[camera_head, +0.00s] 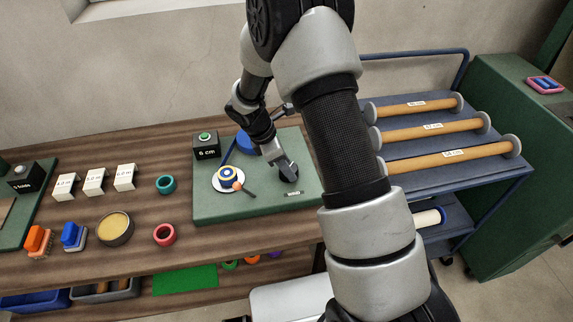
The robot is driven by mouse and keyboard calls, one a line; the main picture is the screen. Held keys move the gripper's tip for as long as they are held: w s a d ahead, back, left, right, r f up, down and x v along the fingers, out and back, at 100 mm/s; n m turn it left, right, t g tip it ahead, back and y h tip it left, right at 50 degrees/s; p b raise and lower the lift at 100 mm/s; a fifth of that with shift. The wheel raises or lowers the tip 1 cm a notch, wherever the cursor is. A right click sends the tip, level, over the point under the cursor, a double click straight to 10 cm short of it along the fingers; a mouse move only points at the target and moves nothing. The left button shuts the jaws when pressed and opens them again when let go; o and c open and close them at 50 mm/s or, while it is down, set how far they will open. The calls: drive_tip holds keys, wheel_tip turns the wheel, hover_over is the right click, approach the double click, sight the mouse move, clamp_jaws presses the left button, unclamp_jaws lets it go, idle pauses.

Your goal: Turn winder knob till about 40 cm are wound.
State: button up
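The winder (222,187) is a white disc with blue and yellow rings on the green board (212,212). Its orange knob (237,186) is on the lower right side, with a dark rod beside it. A blue strip (229,152) runs from the winder up toward a blue roll (246,145), which my arm partly hides. A dark counter box (206,152) with a green button reads "6 cm". My gripper (289,172) is low over the board, right of the knob and apart from it. Whether its fingers are open is unclear.
Left on the wooden table (130,217) are labelled white blocks (94,182), teal (166,184) and red (164,234) rings, a bowl (116,229) and brushes (73,236). A small label plate (293,193) lies on the board. A blue cart (480,185) with rolls stands right.

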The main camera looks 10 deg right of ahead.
drive_tip(key=m, duration=0.2)
drive_tip(key=m+g, duration=0.1)
drive_tip(key=m, duration=0.1)
drive_tip(key=m+g, duration=0.1)
drive_tip(key=m, duration=0.1)
drive_tip(key=shift+w+y, duration=0.25)
drive_tip(key=shift+y, duration=0.15)
drive_tip(key=m, duration=0.2)
drive_tip(key=m+g+y, duration=0.1)
drive_tip(key=m, duration=0.1)
drive_tip(key=m+g+b, duration=0.1)
drive_tip(key=m, duration=0.1)
drive_tip(key=shift+w+d+m+y, duration=0.15)
drive_tip(key=shift+d+m+y, duration=0.15)
drive_tip(key=shift+m, duration=0.1)
drive_tip(key=m, duration=0.2)
drive_tip(key=m+g+y, duration=0.1)
drive_tip(key=m, duration=0.1)
drive_tip(key=shift+d+m+y+b, duration=0.1)
drive_tip(key=shift+m+y+b, duration=0.2)
drive_tip(key=m+y, duration=0.1)
drive_tip(key=m, duration=0.3)
drive_tip(key=shift+d+y, duration=0.1)
drive_tip(key=shift+y, duration=0.2)
drive_tip(key=o, duration=1.1)
drive_tip(key=shift+c, duration=0.2)
